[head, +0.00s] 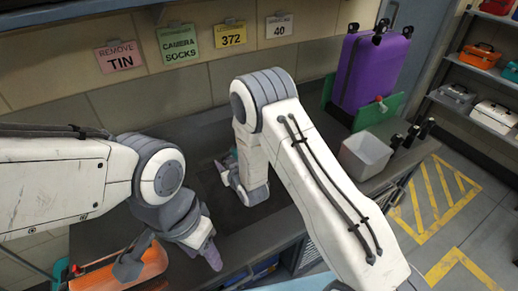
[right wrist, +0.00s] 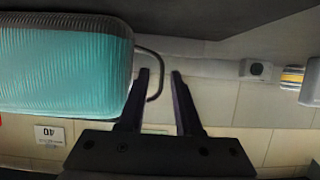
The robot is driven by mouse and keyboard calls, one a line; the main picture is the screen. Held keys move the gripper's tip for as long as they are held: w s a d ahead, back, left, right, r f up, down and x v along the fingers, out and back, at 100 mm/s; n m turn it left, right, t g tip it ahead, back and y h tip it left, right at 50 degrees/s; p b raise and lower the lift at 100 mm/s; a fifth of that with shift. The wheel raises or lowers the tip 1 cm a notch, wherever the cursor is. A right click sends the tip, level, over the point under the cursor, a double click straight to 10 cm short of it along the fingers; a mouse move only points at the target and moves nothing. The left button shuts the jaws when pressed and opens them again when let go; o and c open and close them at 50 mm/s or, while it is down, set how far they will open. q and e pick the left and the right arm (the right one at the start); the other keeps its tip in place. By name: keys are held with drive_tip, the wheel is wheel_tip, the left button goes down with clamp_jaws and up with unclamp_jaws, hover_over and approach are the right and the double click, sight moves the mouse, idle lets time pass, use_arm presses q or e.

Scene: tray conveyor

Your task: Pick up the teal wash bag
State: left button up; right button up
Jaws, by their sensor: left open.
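The teal wash bag (right wrist: 62,65) fills the upper left of the right wrist view, with ribbed sides and a thin dark handle loop at its right end. My right gripper (right wrist: 160,76) is open beside that end. The handle loop shows between its two fingers, close to the left finger; I cannot tell if they touch. In the head view my right gripper (head: 232,182) is low over the dark belt, and my arm hides nearly all of the bag. My left gripper (head: 168,258) is open and empty above an orange tray (head: 152,262) at the front left.
A purple suitcase (head: 370,72) stands by a green panel at the back right. A pale grey bin (head: 365,156) is right of my right arm. Signs (head: 178,43) hang on the back wall. Shelves (head: 480,70) with cases stand at far right.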

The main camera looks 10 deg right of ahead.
drive_tip(key=shift+p+x, duration=0.35)
drive_tip(key=shift+x, duration=1.65)
drive_tip(key=shift+c, duration=0.3)
clamp_jaws()
drive_tip(key=shift+r, duration=0.15)
